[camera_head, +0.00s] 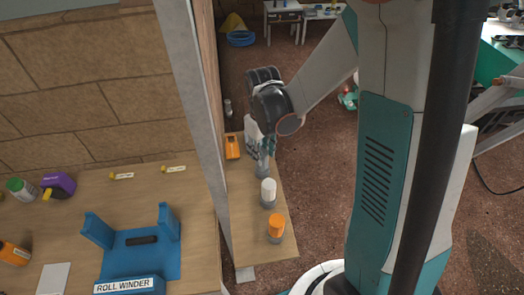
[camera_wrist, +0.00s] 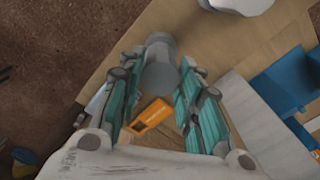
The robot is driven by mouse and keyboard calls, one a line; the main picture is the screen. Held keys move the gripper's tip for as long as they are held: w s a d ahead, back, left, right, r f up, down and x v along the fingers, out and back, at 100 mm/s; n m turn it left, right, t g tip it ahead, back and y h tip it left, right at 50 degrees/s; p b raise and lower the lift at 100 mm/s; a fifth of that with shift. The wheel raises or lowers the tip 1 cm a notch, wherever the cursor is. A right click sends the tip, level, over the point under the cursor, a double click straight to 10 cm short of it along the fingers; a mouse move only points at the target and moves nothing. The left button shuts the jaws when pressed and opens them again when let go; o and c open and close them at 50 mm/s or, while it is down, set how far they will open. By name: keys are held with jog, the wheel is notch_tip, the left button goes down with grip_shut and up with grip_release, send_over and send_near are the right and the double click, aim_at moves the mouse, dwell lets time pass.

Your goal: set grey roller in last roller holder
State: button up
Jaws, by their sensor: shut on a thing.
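My gripper (camera_head: 260,148) points down over the far part of the narrow wooden shelf. In the wrist view its teal fingers (camera_wrist: 157,72) are shut on the grey roller (camera_wrist: 160,77), one on each side. A grey base (camera_head: 263,172) shows just below the fingertips in the head view; I cannot tell whether the roller is seated in a holder there. Nearer on the shelf, a white roller (camera_head: 268,187) and an orange roller (camera_head: 276,225) stand upright in grey holders, in a row with my gripper. The fingers hide most of the grey roller in the head view.
An orange tool (camera_head: 232,147) lies on the shelf left of my gripper; it also shows in the wrist view (camera_wrist: 151,114). A grey post (camera_head: 190,110) and wooden panel edge stand left of the shelf. The blue roll winder (camera_head: 140,255) is on the left table.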

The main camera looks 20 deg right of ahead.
jog(key=o, duration=0.8)
jog(key=shift+f, duration=0.15)
jog(key=o, duration=0.4)
